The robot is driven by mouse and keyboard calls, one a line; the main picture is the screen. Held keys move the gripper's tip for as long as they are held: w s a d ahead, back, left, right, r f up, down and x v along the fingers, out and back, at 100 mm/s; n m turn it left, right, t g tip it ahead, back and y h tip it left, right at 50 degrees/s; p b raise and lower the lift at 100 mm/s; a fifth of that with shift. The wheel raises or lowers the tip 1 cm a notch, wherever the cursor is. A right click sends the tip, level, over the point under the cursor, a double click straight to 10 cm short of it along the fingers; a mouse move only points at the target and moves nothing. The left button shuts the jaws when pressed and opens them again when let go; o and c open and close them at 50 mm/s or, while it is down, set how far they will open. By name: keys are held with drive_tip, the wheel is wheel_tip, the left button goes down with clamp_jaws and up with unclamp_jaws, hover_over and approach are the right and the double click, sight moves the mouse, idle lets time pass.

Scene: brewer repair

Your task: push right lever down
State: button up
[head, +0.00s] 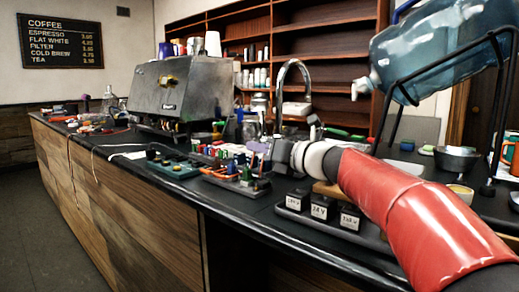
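I cannot make out the right lever for certain in this view. A grey tray (232,181) on the dark counter holds several small upright red, green and blue parts, too small to tell whether any is a lever. My gripper (262,152) is at the end of my red-sleeved arm, over the counter just behind and right of that tray. Its fingertips are small and blend with the parts behind them, so I cannot tell whether it is open or shut, or whether it touches anything.
A grey espresso machine (180,88) stands further back. A curved metal tap (293,64) rises behind my wrist. Labelled dark blocks (319,208) sit near the front edge. A large blue water bottle (440,52) rests in a black stand at right. The counter (250,209) is cluttered.

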clamp_jaws()
drive_tip(key=s+n+b, duration=0.1)
drive_tip(key=n, duration=0.1)
drive_tip(key=s+a+n+b, duration=0.1)
drive_tip(key=n+b, duration=0.1)
drive_tip(key=shift+a, duration=0.2)
drive_tip(key=shift+s+a+n+b, duration=0.4)
drive_tip(key=shift+n+b, duration=0.25)
drive_tip(key=shift+n, duration=0.3)
drive_tip(key=shift+s+a+n+b, duration=0.3)
drive_tip(key=shift+n+b, duration=0.35)
drive_tip(key=shift+n, duration=0.3)
